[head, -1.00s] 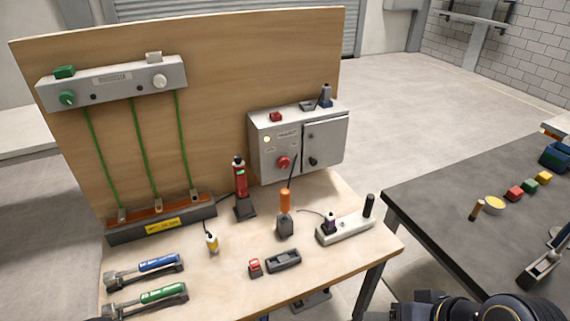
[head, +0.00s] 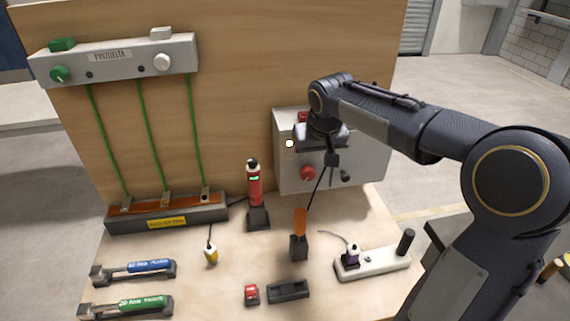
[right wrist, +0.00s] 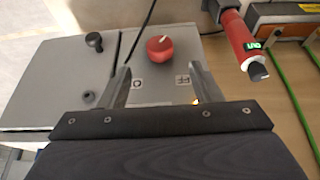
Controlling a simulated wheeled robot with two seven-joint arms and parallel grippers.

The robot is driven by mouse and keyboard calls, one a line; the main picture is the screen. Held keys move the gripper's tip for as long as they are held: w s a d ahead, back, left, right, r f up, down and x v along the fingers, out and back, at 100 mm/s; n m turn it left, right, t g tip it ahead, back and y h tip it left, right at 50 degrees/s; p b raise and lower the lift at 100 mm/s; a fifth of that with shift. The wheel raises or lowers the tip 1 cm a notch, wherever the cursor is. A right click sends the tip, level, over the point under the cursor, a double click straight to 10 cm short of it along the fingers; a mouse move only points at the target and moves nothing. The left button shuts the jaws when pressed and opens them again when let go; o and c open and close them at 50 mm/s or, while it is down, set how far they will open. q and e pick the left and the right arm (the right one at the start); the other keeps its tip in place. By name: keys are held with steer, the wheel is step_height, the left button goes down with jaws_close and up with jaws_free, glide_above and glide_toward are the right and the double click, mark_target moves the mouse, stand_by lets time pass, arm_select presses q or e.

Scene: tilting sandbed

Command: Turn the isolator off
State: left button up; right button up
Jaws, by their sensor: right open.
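The isolator is a red rotary knob (head: 308,173) on the front of the grey control box (head: 284,183). The knob also shows in the right wrist view (right wrist: 160,48), with a pale mark on its face. A lit lamp (head: 289,143) is at the box's upper left. My right gripper (head: 332,158) is in front of the box and hides part of it. In the right wrist view my right gripper (right wrist: 162,82) is open and empty; the knob lies beyond the gap between the fingers, not gripped. My left gripper is out of view.
A red handheld tester (head: 254,185) stands left of the box. An orange-handled tool (head: 299,225) with a thin dark shaft stands in a holder below. A white socket strip (head: 373,264) lies at right. A black box knob (right wrist: 94,41) is beside the isolator.

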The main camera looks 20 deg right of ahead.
mark_target(309, 170)
steer(key=p+x, duration=0.1)
steer(key=x, duration=0.6)
steer(key=shift+w+f, duration=0.25)
steer(key=shift+f, duration=0.1)
steer(key=shift+d, duration=0.1)
steer(key=shift+c, duration=0.2)
steer(key=c, duration=0.9)
